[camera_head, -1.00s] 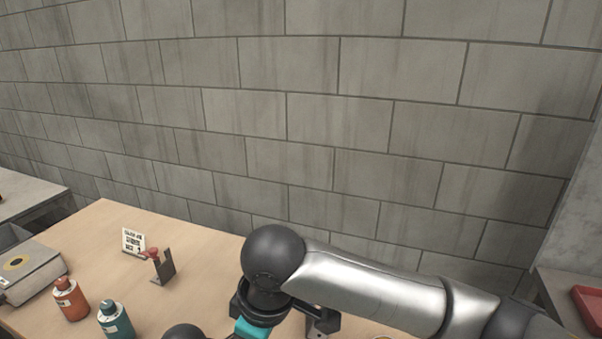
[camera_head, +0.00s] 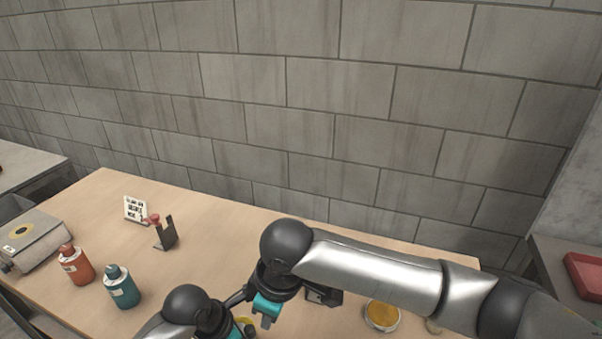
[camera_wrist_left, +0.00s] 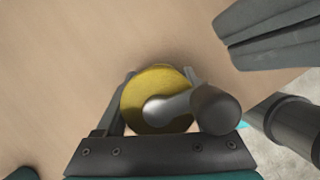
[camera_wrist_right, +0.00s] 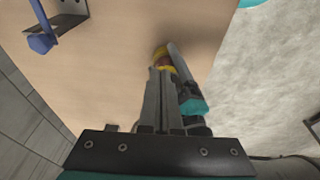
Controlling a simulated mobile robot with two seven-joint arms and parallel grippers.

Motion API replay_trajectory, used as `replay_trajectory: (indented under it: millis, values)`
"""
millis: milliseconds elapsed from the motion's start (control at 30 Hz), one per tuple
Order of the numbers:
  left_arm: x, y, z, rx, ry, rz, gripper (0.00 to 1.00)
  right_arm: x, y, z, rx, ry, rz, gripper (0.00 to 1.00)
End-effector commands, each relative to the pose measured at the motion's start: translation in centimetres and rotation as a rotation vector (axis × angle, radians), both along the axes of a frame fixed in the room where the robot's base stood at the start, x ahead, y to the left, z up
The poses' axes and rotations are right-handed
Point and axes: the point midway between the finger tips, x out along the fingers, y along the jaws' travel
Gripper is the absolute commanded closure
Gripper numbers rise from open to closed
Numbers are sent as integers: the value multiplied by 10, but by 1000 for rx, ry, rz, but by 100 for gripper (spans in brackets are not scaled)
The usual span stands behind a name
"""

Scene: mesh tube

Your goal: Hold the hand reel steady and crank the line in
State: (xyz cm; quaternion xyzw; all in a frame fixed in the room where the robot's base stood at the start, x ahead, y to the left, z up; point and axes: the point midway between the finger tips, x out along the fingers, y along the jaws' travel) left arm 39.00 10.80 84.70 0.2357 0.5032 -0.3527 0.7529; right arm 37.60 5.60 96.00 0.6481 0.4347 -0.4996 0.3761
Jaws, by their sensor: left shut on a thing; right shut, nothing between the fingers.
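The hand reel shows as a yellow disc (camera_wrist_left: 160,98) with a grey crank arm and a dark round knob (camera_wrist_left: 215,108) in the left wrist view. My left gripper (camera_wrist_left: 158,78) is shut on the reel, with a finger on either side of it. My right gripper (camera_wrist_right: 160,72) is shut and empty, its tips close beside the reel, which shows as a small yellow patch (camera_wrist_right: 160,51) in the right wrist view. Its fingers (camera_wrist_left: 270,35) lie apart from the knob in the left wrist view. In the head view the grippers mostly hide the reel.
On the wooden table (camera_head: 215,235) stand a red bottle (camera_head: 75,266), a teal bottle (camera_head: 121,288), a dark bracket (camera_head: 166,234), a small sign (camera_head: 134,208) and a grey case (camera_head: 35,240). A round yellow-filled dish (camera_head: 381,315) lies at the right. A block wall (camera_head: 300,120) rises behind.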

Motion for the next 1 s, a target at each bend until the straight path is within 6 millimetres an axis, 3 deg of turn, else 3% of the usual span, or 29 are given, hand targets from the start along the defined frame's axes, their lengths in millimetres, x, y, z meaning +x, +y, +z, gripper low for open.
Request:
replay_trajectory:
  millis: [1000]
  values:
    - [0, 0, 0, -1, -1, 0, 93, 0, 8, 0, 0, 0, 0, 100]
